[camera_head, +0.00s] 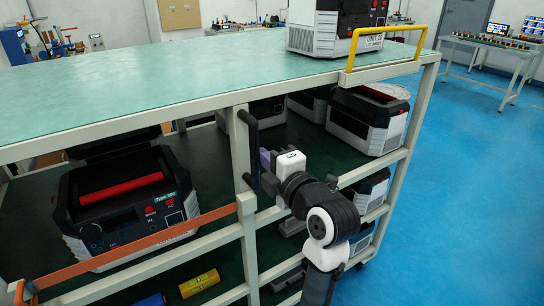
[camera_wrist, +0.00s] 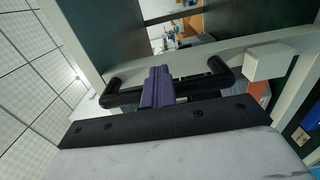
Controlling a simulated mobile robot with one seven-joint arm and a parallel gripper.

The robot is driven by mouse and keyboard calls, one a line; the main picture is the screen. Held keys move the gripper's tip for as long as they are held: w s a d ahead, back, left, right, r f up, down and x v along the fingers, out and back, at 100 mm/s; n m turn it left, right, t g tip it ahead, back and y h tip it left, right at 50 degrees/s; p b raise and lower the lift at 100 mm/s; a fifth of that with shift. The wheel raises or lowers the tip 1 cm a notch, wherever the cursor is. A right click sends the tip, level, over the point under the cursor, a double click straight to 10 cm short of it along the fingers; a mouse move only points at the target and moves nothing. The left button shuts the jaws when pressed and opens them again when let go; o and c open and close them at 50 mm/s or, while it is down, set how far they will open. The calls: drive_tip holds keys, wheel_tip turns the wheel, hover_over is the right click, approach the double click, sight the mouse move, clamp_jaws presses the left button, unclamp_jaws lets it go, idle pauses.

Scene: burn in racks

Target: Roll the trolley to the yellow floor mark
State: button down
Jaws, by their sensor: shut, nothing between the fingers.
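The trolley (camera_head: 230,75) has a green top and a cream frame and fills the left and middle of the head view. A black bar handle (camera_head: 250,135) is fixed upright on its near post; the handle also shows in the wrist view (camera_wrist: 125,97). My gripper (camera_head: 267,160) is at the handle's lower part, its purple fingers shut. In the wrist view the purple fingers (camera_wrist: 157,85) overlap the middle of the bar; I cannot tell whether they touch it. No yellow floor mark is in view.
Grey-and-black units (camera_head: 125,205) stand on the trolley's shelves, and one (camera_head: 335,30) stands on top beside a yellow rail (camera_head: 388,42). An orange strap (camera_head: 140,245) crosses the front. Blue floor (camera_head: 465,190) is clear at right, up to a bench (camera_head: 490,45).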

drive_tip(key=shift+s+a+r, duration=0.1)
drive_tip(key=shift+s+a, duration=0.3)
drive_tip(key=shift+a, duration=0.2)
drive_tip(key=shift+s+a, duration=0.35)
drive_tip(key=shift+a, duration=0.2)
drive_tip(key=s+a+b, duration=0.1)
drive_tip(key=b, duration=0.1)
drive_tip(key=s+a+b, duration=0.1)
drive_tip(key=a+b, duration=0.1)
drive_tip(key=shift+s+a, duration=0.2)
drive_tip(key=shift+a, duration=0.05)
drive_tip(key=shift+s+a+b, duration=0.3)
drive_tip(key=shift+b, duration=1.1)
drive_tip(key=shift+s+a+b, duration=0.85)
drive_tip(key=shift+a+b, duration=0.3)
drive_tip(key=shift+b, duration=0.05)
